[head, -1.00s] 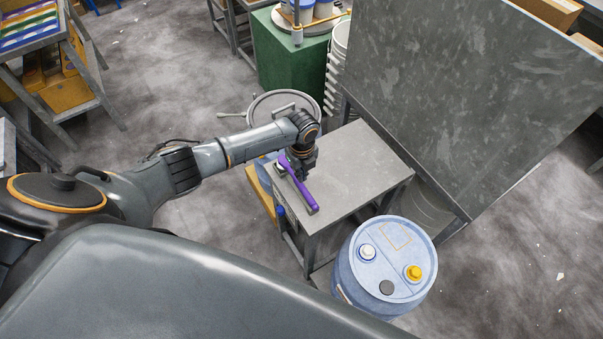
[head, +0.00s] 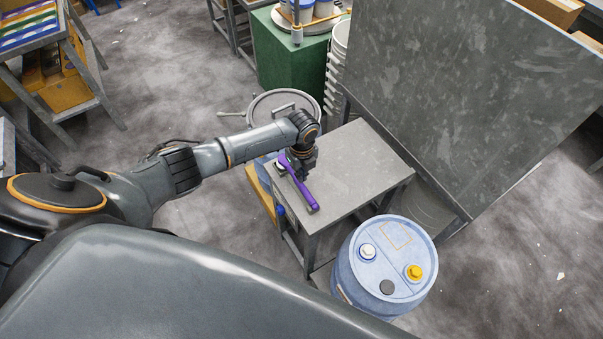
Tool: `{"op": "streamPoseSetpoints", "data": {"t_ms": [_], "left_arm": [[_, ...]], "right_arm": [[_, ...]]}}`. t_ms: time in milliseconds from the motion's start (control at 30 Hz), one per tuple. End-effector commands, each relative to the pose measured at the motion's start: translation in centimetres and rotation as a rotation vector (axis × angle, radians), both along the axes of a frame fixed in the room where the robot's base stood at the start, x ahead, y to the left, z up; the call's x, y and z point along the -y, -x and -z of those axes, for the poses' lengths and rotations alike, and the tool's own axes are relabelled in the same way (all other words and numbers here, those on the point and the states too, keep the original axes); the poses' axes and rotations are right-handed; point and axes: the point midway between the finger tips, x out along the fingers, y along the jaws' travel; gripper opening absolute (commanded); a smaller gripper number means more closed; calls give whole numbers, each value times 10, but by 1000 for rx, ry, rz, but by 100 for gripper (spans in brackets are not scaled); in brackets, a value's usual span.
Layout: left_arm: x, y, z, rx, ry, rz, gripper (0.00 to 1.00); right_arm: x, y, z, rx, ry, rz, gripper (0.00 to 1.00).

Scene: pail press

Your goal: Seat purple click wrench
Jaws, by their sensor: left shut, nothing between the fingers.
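The purple click wrench (head: 307,195) shows along the left edge of the small grey table (head: 350,175). Its purple handle slants down to the right, and a grey part shows near its upper left end. My left gripper (head: 303,173) points down right beside the upper part of the wrench, above the table's left side. It is shut with nothing held. The arm hides part of the fingers, and I cannot tell whether they touch the wrench. My right gripper is not in view.
A blue drum (head: 385,262) with white and yellow caps stands in front of the table. A large grey panel (head: 460,90) rises behind it. A round-rimmed container (head: 262,108) and stacked white pails (head: 336,75) stand behind my arm. The table's right part is bare.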

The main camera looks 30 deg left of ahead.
Motion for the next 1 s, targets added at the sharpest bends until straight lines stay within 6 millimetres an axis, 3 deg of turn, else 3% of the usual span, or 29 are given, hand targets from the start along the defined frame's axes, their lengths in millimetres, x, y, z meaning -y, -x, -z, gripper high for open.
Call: {"op": "streamPoseSetpoints", "data": {"t_ms": [1000], "left_arm": [[0, 0, 33, -1, -1, 0, 0]], "right_arm": [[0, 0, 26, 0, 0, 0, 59]]}}
